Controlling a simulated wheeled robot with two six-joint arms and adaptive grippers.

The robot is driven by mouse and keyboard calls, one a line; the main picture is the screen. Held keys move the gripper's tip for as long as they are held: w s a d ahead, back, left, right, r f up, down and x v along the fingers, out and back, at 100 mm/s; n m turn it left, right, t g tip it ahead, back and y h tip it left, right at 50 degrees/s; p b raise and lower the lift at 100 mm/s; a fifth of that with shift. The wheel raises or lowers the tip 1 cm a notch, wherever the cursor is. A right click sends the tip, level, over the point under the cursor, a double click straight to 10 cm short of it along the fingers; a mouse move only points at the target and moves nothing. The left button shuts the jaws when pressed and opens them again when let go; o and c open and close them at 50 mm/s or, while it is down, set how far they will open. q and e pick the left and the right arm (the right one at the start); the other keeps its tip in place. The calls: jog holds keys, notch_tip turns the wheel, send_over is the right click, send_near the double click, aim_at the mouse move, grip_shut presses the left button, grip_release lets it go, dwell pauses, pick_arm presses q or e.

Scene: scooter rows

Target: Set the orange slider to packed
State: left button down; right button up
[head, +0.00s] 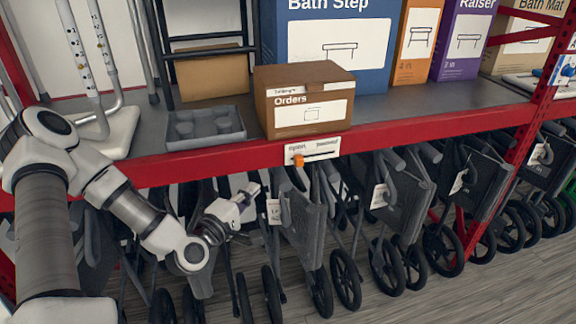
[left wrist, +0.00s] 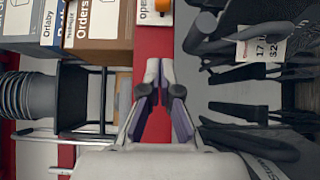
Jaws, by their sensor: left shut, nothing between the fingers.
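The orange slider (head: 298,160) sits near the left end of a slot in a white label plate (head: 325,153) on the front of the red shelf beam. The plate has a word at each end, too small to read surely in the head view. My left gripper (head: 250,190) is shut and empty, below and left of the slider, in front of the beam and apart from it. In the left wrist view the shut fingertips (left wrist: 159,66) point toward the slider (left wrist: 162,6), which is cut by the top edge. My right gripper is not in view.
A brown Orders box (head: 303,105) and a grey tray (head: 203,127) stand on the shelf above the beam (head: 400,130). Folded wheeled frames with price tags (head: 400,205) hang or stand close below it. A red upright (head: 520,140) is at the right.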

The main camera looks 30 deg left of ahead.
pick_arm(q)
send_near(294, 160)
jog(key=w+a, duration=0.3)
jog(key=shift+a, duration=0.15)
jog(key=w+d, duration=0.2)
jog(key=w, duration=0.1)
jog(key=shift+w+d, duration=0.2)
jog(key=shift+d, duration=0.15)
jog(key=shift+a, duration=0.1)
